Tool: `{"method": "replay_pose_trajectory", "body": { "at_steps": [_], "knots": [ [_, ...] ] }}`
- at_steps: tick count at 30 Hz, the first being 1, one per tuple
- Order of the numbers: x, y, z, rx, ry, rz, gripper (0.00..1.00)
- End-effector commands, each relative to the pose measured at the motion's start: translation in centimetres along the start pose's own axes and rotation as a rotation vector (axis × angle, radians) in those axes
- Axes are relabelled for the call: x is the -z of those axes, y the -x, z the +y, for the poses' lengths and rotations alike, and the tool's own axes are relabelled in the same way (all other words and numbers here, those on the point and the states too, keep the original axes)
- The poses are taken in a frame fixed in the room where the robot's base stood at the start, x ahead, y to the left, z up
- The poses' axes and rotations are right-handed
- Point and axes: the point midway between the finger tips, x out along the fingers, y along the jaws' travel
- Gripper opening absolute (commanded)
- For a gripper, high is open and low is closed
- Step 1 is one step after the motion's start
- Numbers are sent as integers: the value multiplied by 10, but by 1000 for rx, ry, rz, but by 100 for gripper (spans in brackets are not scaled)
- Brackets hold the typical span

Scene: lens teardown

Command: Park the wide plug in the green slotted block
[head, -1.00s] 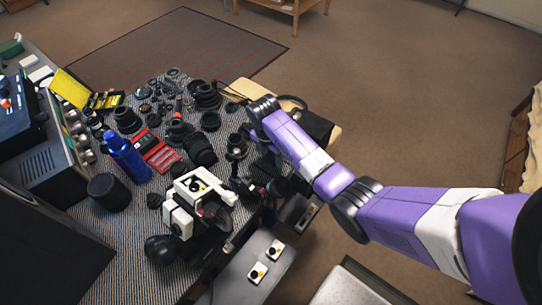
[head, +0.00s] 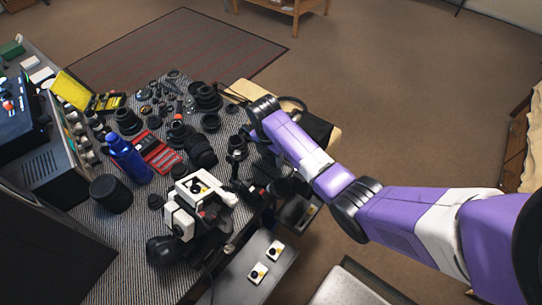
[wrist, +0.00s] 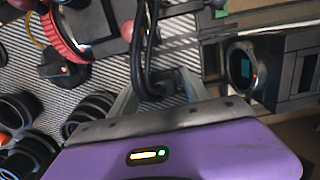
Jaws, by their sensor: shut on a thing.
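My gripper (wrist: 158,88) shows in the wrist view, its two grey fingers shut on a dark piece from which black cables (wrist: 146,40) run up. This looks like the wide plug (wrist: 157,84), but its shape is mostly hidden between the fingers. In the head view my forearm crosses from the right to the bench's right side, and the gripper is hidden there. A small green block (head: 11,48) lies at the far upper left of the head view, far from my gripper. I cannot make out any slots in it.
A black camera body (wrist: 268,72) stands close right of the gripper in the wrist view. A red-ringed part (wrist: 66,36) and lens barrels lie to the left. The striped bench is crowded with lenses, a blue bottle (head: 128,158) and a white device (head: 198,187).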

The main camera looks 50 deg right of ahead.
Motion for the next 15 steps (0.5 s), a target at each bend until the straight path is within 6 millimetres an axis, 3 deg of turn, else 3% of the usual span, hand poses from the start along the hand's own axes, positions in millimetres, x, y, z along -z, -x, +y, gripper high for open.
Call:
{"method": "replay_pose_trajectory", "body": {
  "at_steps": [15],
  "knots": [
    [-2,13,0,0,0,0,7]
  ]
}}
